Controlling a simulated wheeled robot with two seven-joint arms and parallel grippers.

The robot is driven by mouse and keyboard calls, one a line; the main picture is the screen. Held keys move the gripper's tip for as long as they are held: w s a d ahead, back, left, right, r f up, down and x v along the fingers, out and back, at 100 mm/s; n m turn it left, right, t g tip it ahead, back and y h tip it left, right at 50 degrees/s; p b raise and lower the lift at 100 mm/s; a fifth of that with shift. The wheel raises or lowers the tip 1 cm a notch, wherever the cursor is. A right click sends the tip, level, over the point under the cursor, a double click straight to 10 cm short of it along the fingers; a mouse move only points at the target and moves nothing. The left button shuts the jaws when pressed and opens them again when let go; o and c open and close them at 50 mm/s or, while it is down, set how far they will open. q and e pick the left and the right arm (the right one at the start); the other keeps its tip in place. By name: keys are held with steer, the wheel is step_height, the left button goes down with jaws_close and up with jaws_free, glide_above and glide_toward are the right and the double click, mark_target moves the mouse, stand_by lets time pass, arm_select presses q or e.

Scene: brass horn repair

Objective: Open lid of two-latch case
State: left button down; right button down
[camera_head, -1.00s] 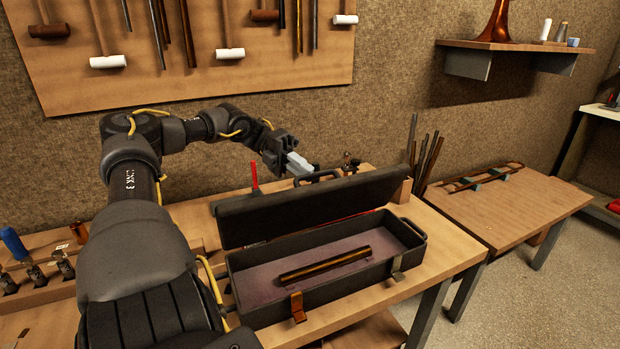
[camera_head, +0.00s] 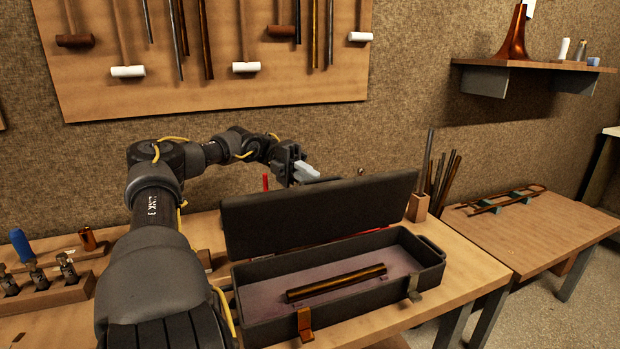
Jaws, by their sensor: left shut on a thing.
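The black two-latch case stands on the workbench with its lid (camera_head: 318,215) raised steeply and its inner face toward me. The open case body (camera_head: 345,305) has a purple lining and holds a dark brass tube (camera_head: 336,283). The left latch (camera_head: 304,324) is copper-coloured and the right latch (camera_head: 414,288) is darker; both hang loose on the front wall. My left gripper (camera_head: 305,174) is behind the lid's upper edge, shut on the lid handle (camera_head: 325,180), which is mostly hidden by the lid. My right gripper is out of view.
A wooden block of tools (camera_head: 50,293) stands left on the bench. A holder with several rods (camera_head: 419,208) is right of the case. A second table (camera_head: 535,232) stands further right. A mallet board (camera_head: 220,85) and a shelf (camera_head: 535,66) hang on the wall.

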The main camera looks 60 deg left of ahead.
arm_select(q)
steer(key=shift+f, duration=0.4)
steer(key=c, duration=1.8)
jaws_free()
steer(key=o, duration=0.3)
steer(key=shift+a, duration=0.2)
steer(key=shift+o, duration=0.2)
steer(key=shift+d+r, duration=0.1)
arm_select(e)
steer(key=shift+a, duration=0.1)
